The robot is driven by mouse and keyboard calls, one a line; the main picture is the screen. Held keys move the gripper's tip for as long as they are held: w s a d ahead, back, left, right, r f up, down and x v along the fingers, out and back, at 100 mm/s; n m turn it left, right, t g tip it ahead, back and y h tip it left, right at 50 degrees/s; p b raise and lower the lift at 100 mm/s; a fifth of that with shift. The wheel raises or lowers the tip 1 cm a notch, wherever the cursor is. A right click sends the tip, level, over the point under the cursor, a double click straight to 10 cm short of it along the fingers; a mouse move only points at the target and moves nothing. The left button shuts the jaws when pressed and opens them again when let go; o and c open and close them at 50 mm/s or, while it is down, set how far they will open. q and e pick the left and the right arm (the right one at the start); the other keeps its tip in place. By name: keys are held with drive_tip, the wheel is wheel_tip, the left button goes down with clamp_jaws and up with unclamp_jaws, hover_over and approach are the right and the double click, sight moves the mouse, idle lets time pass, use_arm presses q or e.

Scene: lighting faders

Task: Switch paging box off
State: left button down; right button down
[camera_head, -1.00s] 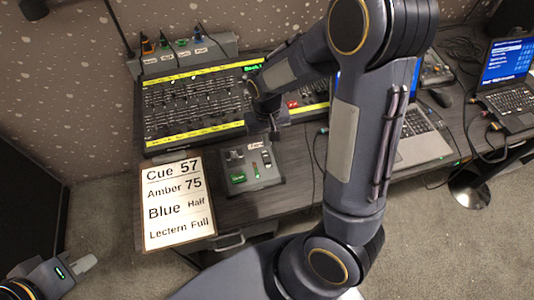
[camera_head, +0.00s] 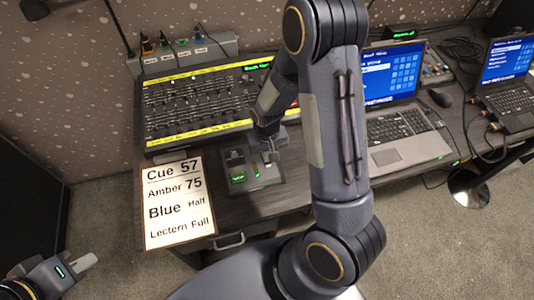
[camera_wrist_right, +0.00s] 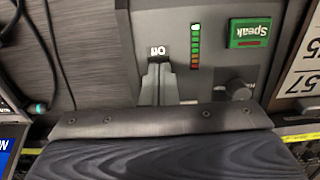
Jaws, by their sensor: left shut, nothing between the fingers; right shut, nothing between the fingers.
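The paging box (camera_head: 264,184) is a small grey box on the desk in front of the fader console. In the right wrist view the box (camera_wrist_right: 215,78) appears upside down, with a white "On" label (camera_wrist_right: 158,51), a lit level meter (camera_wrist_right: 195,46), a green "Speak" sign (camera_wrist_right: 250,33) and a dark knob (camera_wrist_right: 238,90). My right gripper (camera_head: 274,156) is over the box's right part. Its shut, empty fingers (camera_wrist_right: 158,72) end right at the "On" label and hide what lies beneath; contact cannot be told. My left gripper (camera_head: 84,263) is shut and empty, low at the left, away from the desk.
The fader console (camera_head: 195,105) stands behind the box. A cue card (camera_head: 178,237) lies left of it. A laptop (camera_head: 400,130) is to the right. Cables (camera_wrist_right: 45,60) run over the desk beside the box. A power strip (camera_head: 185,55) stands at the back wall.

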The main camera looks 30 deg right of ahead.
drive_tip(key=shift+s+a+f+b, duration=0.15)
drive_tip(key=shift+s+f+b, duration=0.25)
drive_tip(key=shift+f+b, duration=0.45)
drive_tip(key=shift+s+r, duration=0.2)
drive_tip(key=shift+r, duration=0.1)
drive_tip(key=shift+s+f, duration=0.1)
drive_tip(key=shift+s, duration=0.05)
drive_tip(key=shift+w+r, duration=0.25)
drive_tip(key=shift+w, duration=0.55)
